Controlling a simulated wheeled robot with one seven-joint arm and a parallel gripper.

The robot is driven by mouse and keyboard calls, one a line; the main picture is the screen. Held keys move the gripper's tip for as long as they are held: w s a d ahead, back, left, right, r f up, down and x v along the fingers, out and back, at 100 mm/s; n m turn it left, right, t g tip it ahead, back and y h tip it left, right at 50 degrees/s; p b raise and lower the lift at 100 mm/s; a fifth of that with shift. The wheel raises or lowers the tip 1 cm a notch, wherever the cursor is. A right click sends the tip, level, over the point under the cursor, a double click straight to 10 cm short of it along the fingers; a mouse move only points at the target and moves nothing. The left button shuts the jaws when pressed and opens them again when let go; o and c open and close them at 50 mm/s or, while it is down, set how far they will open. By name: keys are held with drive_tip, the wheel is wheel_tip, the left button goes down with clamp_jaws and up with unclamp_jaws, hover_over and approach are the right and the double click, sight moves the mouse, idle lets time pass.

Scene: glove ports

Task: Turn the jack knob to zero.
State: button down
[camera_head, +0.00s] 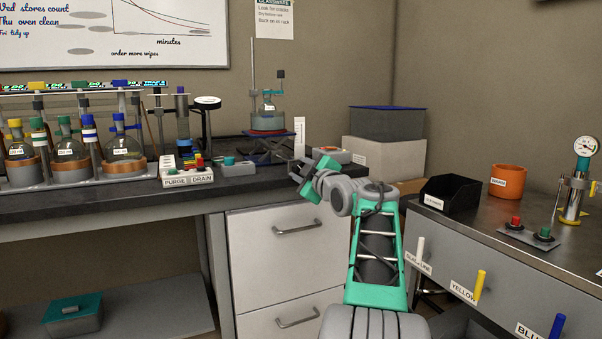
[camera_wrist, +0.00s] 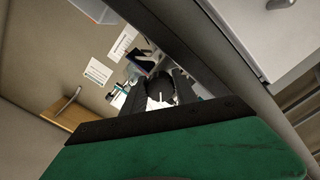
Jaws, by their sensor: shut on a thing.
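My gripper (camera_head: 298,172) is at the bench edge, in front and to the right of the jack. In the wrist view my gripper (camera_wrist: 158,84) has its two dark fingers on either side of a dark round knob (camera_wrist: 160,92) with a pale mark on its face. The fingers are shut on this knob. In the head view the knob is hidden or too small to make out. The mark's exact reading cannot be told.
A white upright scale card (camera_head: 299,138) stands right of the jack. A purge/drain button box (camera_head: 187,172) and a flask rack (camera_head: 75,180) are to the left. Grey bins (camera_head: 385,155) stand behind my arm. A drawer cabinet (camera_head: 283,250) is below the bench edge.

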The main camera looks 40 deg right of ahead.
drive_tip(key=n, duration=0.5)
drive_tip(key=shift+r+n, duration=0.15)
drive_tip(key=shift+n, duration=0.15)
drive_tip(key=n, duration=0.6)
drive_tip(key=shift+r, duration=0.1)
drive_tip(key=n, duration=0.6)
drive_tip(key=shift+n, duration=0.3)
drive_tip(key=n, duration=0.5)
drive_tip(key=shift+a+n, duration=0.1)
drive_tip(key=shift+n, duration=0.2)
drive_tip(key=c, duration=1)
unclamp_jaws()
drive_tip(key=shift+o, duration=0.2)
drive_tip(key=v, duration=0.7)
drive_tip(key=shift+s, duration=0.35)
